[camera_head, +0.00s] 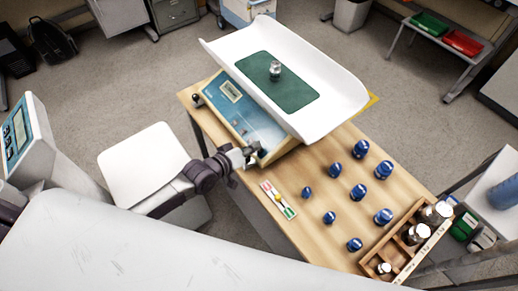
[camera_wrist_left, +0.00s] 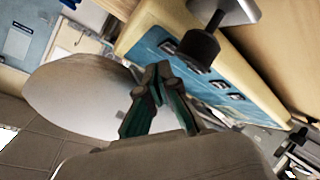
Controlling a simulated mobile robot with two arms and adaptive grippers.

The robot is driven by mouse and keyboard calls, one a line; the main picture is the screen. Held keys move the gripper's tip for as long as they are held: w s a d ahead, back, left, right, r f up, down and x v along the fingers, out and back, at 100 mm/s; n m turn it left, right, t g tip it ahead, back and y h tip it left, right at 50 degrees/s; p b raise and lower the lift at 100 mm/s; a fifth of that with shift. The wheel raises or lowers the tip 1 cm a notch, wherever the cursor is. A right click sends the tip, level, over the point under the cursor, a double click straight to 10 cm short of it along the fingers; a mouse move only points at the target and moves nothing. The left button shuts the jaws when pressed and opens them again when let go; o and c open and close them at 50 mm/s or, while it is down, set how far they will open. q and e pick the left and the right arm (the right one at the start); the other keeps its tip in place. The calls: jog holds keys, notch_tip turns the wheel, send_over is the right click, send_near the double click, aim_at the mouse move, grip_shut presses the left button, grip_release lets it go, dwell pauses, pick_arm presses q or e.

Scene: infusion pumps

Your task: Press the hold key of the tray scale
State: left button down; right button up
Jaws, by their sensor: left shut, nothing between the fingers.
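The tray scale (camera_head: 258,122) stands on the wooden table, with a blue front panel, a small display (camera_head: 231,91) and a wide white tray (camera_head: 325,75) above. A green mat (camera_head: 290,95) lies in the tray, with a small metal object (camera_head: 275,70) on it. My left gripper (camera_head: 252,151) is shut and empty at the panel's near right end. In the left wrist view its fingertips (camera_wrist_left: 158,72) are beside the blue panel (camera_wrist_left: 160,38), close to a row of keys (camera_wrist_left: 222,84). The key labels are unreadable, and contact cannot be told. My right gripper is not in view.
A wooden rack (camera_head: 402,252) with metal weights is at the near right edge. A small coloured strip (camera_head: 278,200) lies near the front edge. A black knob-like part (camera_wrist_left: 198,46) is close to the fingers.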

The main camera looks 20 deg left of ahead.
pick_arm(q)
jog(key=shift+f, duration=0.1)
jog(key=shift+w+d+f, duration=0.1)
jog(key=shift+w+f, duration=0.05)
jog(key=shift+f, duration=0.15)
jog(key=shift+d+f+b, duration=0.1)
jog(key=shift+f+b, duration=0.2)
jog(key=shift+b, duration=0.25)
dwell(0.6)
jog(key=shift+r, duration=0.1)
jog(key=shift+a+r+p, duration=0.2)
jog(key=shift+r+p, duration=0.45)
jog(key=shift+p, duration=0.2)
jog(key=r+p, duration=0.1)
jog(key=s+r+p, duration=0.1)
jog(key=r+p, duration=0.1)
jog(key=a+r+p, duration=0.1)
jog(key=p, duration=0.1)
jog(key=shift+s+a+r, duration=0.1)
jog(key=shift+s+r, duration=0.25)
jog(key=shift+s, duration=0.05)
jog(key=shift+f, duration=0.1)
